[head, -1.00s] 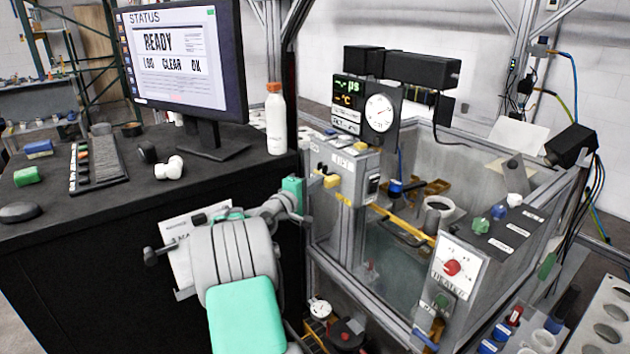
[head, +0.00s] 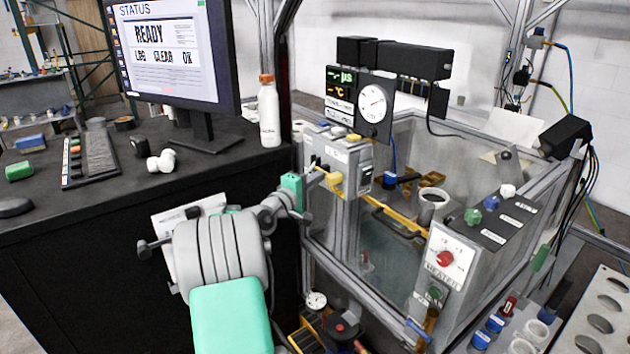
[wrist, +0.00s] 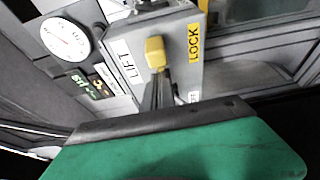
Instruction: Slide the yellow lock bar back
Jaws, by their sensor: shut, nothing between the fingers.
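A yellow knob-like end (head: 334,179) sticks out of the front of a grey control box. In the wrist view the yellow piece (wrist: 155,52) sits between a LIFT label and a yellow LOCK label. A longer yellow bar (head: 394,212) runs along the tank's near rim; I cannot tell whether the two are joined. My gripper (head: 316,174) is at the box front, just left of the yellow piece. In the wrist view my shut, empty fingers (wrist: 154,92) point at its lower end; I cannot tell whether they touch it.
The grey box (head: 350,160) stands on the frame beside the glass-walled tank (head: 385,260). A round gauge (head: 373,103) is above it. A heater panel with a red knob (head: 445,258) is at right. A black desk with a monitor (head: 172,50) and white bottle (head: 269,112) is at left.

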